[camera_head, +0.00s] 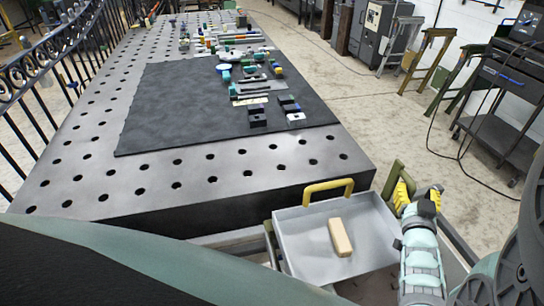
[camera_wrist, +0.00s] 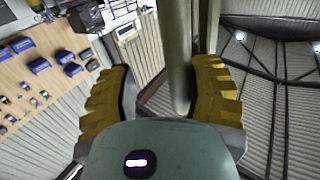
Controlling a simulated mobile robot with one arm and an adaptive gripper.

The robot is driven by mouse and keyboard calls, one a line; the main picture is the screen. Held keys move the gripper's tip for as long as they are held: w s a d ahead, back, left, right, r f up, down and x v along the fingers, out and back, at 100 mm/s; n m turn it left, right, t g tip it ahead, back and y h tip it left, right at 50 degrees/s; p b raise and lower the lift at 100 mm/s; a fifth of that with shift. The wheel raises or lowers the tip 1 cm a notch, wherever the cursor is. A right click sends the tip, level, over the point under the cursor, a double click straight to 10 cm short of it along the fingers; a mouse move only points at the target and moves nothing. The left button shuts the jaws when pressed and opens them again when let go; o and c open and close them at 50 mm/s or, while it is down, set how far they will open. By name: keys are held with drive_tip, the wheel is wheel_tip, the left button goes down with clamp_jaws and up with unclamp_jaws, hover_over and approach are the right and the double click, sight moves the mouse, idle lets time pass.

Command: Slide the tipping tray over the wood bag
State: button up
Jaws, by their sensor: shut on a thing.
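The tipping tray (camera_head: 300,235) is a shallow grey tray with a yellow handle (camera_head: 328,188) on its far edge, at the lower middle of the head view. A light wood block (camera_head: 341,237) lies in it. My gripper (camera_head: 404,192), with yellow fingers, is at the tray's right, by a green bar (camera_head: 390,180). In the wrist view my gripper (camera_wrist: 163,75) has its fingers on either side of a green-grey bar (camera_wrist: 178,50) and is shut on it. I cannot make out the wood bag; the area under the tray is mostly hidden.
A perforated steel table (camera_head: 85,170) with a dark mat (camera_head: 180,105) and several tools stands beyond the tray. A black railing (camera_head: 40,75) runs along the left. Green stands (camera_head: 430,55) and a dark cart (camera_head: 500,90) stand at the right. Concrete floor (camera_head: 345,90) between is open.

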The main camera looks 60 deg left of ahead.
drive_tip(key=p+v, duration=0.2)
drive_tip(key=v, duration=1.6)
drive_tip(key=shift+d, duration=0.15)
idle(1.0)
idle(0.4)
